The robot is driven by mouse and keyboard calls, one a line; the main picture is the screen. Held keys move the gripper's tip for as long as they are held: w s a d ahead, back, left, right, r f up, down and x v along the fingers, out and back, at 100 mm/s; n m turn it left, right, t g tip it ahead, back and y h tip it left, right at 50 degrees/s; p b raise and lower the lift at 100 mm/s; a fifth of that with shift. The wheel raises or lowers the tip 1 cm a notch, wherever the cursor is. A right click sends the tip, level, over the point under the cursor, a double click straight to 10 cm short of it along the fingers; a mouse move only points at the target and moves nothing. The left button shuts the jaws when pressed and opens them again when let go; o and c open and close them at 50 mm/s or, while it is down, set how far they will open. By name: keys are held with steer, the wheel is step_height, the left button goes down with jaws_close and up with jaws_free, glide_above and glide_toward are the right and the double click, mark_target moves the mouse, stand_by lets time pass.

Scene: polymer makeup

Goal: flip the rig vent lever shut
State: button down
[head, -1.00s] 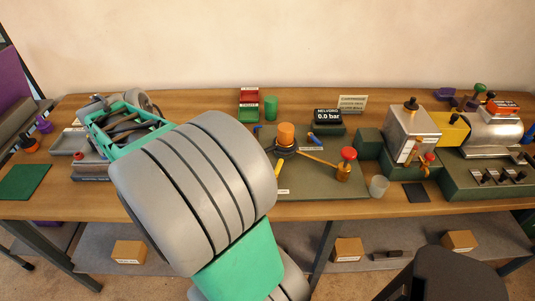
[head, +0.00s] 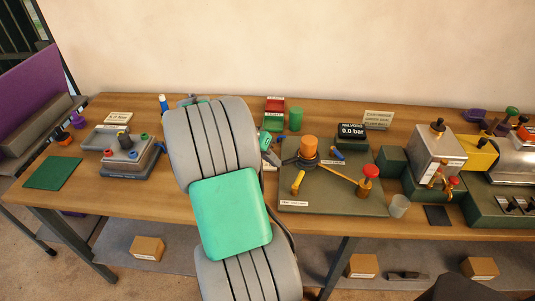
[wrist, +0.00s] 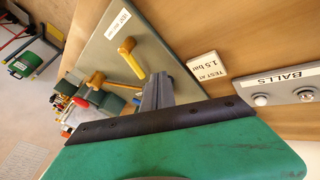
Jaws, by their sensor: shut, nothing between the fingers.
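The rig is a dark green base plate (head: 325,200) with a white label at its front edge. A short yellow lever (head: 298,182), likely the vent lever, stands tilted near the plate's front left. In the wrist view this yellow lever (wrist: 130,55) is just beyond my gripper's fingers, near a white label on the plate; I see no clear contact. My gripper (wrist: 157,92) is shut and empty, its grey fingers over the plate. In the head view my gripper (head: 272,157) shows at the plate's left edge, partly hidden by my arm.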

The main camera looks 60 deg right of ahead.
mark_target(298, 182)
steer(key=x, duration=0.3)
steer(key=shift+s+d, duration=0.1)
steer(key=shift+s, duration=0.25)
steer(key=s, duration=0.1)
steer(key=s+p, duration=0.1)
steer(key=shift+s+d+f, duration=0.1)
steer(key=shift+s+f, duration=0.15)
steer(key=shift+s, duration=0.05)
steer(key=shift+s+d+f, duration=0.1)
steer(key=shift+s+f, duration=0.1)
steer(key=shift+s, duration=0.1)
